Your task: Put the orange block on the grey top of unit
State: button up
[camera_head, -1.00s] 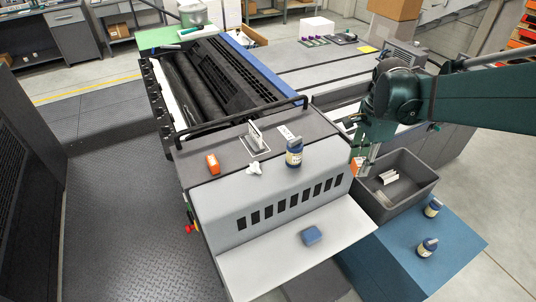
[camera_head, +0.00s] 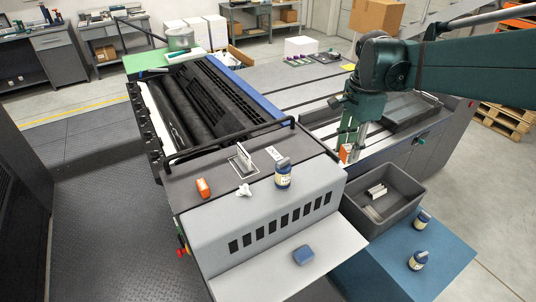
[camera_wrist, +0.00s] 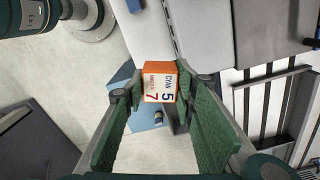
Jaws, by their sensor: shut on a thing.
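An orange block (camera_head: 345,153) is between the fingers of my gripper (camera_head: 347,150), held in the air by the right side of the grey unit top (camera_head: 215,168). In the wrist view the block (camera_wrist: 161,82), with white printed faces reading CYAN 5 and a 7, sits between the two green fingertips (camera_wrist: 160,90). My gripper is shut on it. Another orange piece (camera_head: 203,188) lies on the left part of the grey top.
The grey top also carries a blue-labelled bottle (camera_head: 283,176), a white crumpled piece (camera_head: 244,190), an upright plate on a white-outlined square (camera_head: 243,157) and a white label (camera_head: 275,153). A dark bin (camera_head: 411,205) stands right of the unit; a black rail (camera_head: 225,137) edges the top's back.

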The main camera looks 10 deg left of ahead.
jog(key=w+a+r+n+p, duration=0.1)
jog(key=w+a+n+p, duration=0.1)
jog(key=w+a+p, duration=0.4)
jog(key=n+p, duration=0.2)
jog(key=p, duration=0.5)
send_over(300, 154)
jog(key=s, duration=0.4)
notch_tip(300, 154, down, 6)
jog(key=shift+s+d+f, duration=0.25)
jog(key=shift+f, duration=0.1)
jog(key=shift+f, duration=0.1)
jog(key=shift+f+p, duration=0.55)
jog(key=shift+f, duration=2.25)
jog(key=shift+f, duration=0.15)
jog(key=shift+f+p, duration=0.3)
jog(key=shift+f, duration=1.65)
jog(key=shift+f, duration=0.15)
